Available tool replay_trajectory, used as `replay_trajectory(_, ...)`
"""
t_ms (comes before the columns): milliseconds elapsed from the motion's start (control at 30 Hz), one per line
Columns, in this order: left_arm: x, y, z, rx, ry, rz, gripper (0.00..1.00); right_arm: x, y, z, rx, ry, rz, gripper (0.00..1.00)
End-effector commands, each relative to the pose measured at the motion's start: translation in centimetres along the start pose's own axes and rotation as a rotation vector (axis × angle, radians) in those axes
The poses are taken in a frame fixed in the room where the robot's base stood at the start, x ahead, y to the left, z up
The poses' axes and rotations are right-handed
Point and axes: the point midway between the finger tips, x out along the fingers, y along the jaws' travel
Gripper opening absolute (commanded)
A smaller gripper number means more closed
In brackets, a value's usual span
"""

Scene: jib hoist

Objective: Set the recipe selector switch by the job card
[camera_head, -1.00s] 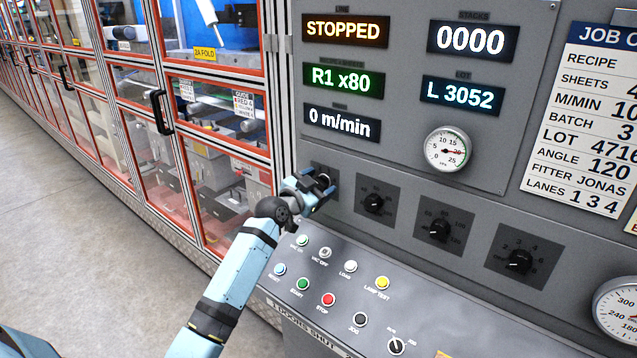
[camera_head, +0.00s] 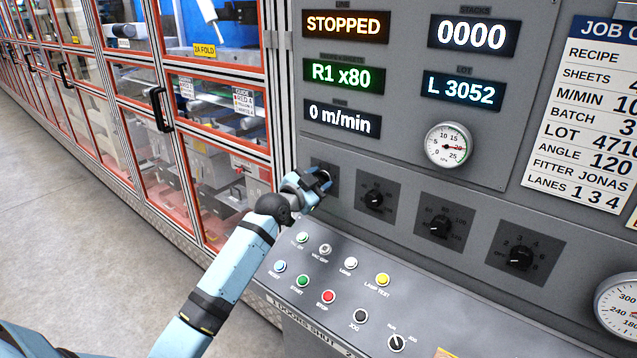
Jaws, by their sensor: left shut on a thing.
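The recipe selector switch (camera_head: 325,174) is the leftmost rotary switch on the grey panel. Its dark plate and knob are mostly hidden behind my left gripper (camera_head: 322,183), which is shut on the knob. Its pointer and scale cannot be read. The green display (camera_head: 343,77) above reads R1 x80. The job card (camera_head: 585,120) hangs at the right edge of the view; its RECIPE line shows, but the value beside it is cut off by the frame. My right gripper is not in view.
Three more rotary switches (camera_head: 375,199) run to the right along the panel. Red-framed guard doors with a black handle (camera_head: 161,109) stand at the left. The floor is clear.

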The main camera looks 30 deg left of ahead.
Motion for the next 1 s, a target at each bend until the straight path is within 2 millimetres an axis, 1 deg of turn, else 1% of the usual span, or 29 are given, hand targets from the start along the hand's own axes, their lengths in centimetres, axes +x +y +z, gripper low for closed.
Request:
replay_trajectory(200,-0.02,0.07,0.07,0.182,0.0,0.002,0.19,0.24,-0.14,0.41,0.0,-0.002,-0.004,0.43)
replay_trajectory(600,0.0,0.18,0.01,0.491,0.0,0.001,0.19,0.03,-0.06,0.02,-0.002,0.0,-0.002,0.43)
replay_trajectory(800,0.01,0.23,0.06,0.588,-0.001,0.001,0.19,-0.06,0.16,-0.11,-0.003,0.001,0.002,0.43)
replay_trajectory(1000,0.01,0.28,0.11,0.638,-0.001,0.001,0.19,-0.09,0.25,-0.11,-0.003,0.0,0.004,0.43)
